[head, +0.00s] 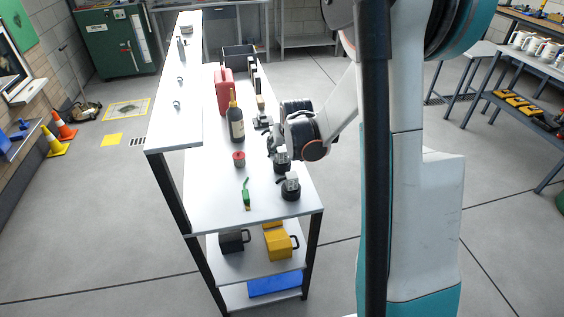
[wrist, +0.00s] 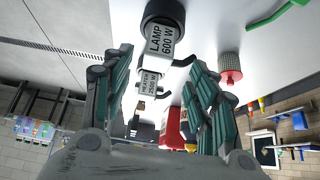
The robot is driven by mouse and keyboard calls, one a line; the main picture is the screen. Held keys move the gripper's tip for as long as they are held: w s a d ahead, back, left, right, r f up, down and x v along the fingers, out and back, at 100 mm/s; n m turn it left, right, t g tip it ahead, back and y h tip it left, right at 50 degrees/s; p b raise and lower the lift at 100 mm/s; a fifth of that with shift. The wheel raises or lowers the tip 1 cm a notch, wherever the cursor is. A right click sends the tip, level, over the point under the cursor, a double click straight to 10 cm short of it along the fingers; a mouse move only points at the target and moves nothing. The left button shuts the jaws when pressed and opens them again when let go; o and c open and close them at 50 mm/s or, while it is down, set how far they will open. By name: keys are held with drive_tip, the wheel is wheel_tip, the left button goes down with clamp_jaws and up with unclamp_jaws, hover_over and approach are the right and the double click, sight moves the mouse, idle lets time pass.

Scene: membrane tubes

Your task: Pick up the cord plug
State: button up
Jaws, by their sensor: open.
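My gripper (wrist: 160,57) is open above the white bench top, with its two teal-padded fingers apart. In the wrist view, a black round piece with a grey label reading "LAMP 600 W" (wrist: 162,38) lies just beyond the fingertips. A second grey-labelled piece (wrist: 149,84) shows between the fingers, its text too small to read surely. In the head view, a black piece with a grey top (head: 291,188) sits near the bench's front right corner, and another (head: 281,163) is close under my gripper. I cannot tell which piece is the cord plug. Nothing is visibly held.
A red-topped cylinder (head: 239,158), a green tool (head: 246,192), a dark bottle (head: 236,120) and a red can (head: 223,90) stand or lie left of my gripper. A raised shelf (head: 180,115) edges the left side. The front left bench top is clear.

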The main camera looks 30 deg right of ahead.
sight(282, 150)
drive_tip(key=shift+b+x, duration=1.15)
drive_tip(key=shift+x, duration=1.65)
drive_tip(key=shift+d+r, duration=0.1)
drive_tip(key=shift+d, duration=0.1)
drive_tip(key=c, duration=1.2)
